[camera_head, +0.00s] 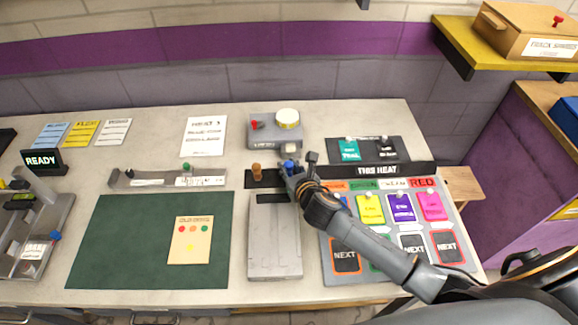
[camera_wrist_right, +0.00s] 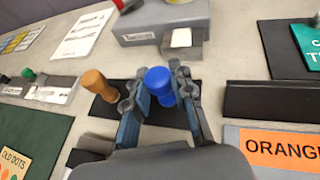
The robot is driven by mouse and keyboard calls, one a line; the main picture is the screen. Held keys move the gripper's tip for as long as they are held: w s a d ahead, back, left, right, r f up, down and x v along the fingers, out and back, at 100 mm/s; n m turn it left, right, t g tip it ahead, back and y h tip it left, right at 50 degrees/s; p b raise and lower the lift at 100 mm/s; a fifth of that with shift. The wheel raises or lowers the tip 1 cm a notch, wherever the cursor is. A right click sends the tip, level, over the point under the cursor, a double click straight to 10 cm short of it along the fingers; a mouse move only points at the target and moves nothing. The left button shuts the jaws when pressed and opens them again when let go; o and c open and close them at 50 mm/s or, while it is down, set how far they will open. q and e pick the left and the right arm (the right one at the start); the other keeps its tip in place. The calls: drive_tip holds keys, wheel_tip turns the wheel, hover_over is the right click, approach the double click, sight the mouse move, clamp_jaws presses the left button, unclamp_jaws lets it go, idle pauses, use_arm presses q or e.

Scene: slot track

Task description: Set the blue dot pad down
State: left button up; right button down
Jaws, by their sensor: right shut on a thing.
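The blue dot pad (camera_wrist_right: 160,82) has a round blue knob and sits between the two fingers of my right gripper (camera_wrist_right: 157,100). In the head view the right gripper (camera_head: 298,172) is shut on the blue pad (camera_head: 289,164) at the right part of a small black mat (camera_head: 267,185). The pad's lower part is hidden by the fingers, so I cannot tell whether it touches the mat. An orange-brown pad (camera_head: 256,171) stands on the mat's left part, apart from the gripper. My left gripper is not in view.
A grey box (camera_head: 262,137) with a red lever stands behind the mat. A grey flat case (camera_head: 275,250) lies in front. A dark green mat (camera_head: 120,240) with an "Old dots" card (camera_head: 190,255) is at left. A board of coloured cards (camera_head: 330,262) is at right.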

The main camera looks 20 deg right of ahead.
drive_tip(key=shift+f, duration=0.1)
drive_tip(key=c, duration=1.1)
unclamp_jaws()
drive_tip(key=shift+c, duration=0.2)
drive_tip(key=v, duration=1.2)
drive_tip(key=shift+b, duration=0.4)
drive_tip(key=shift+s, duration=0.1)
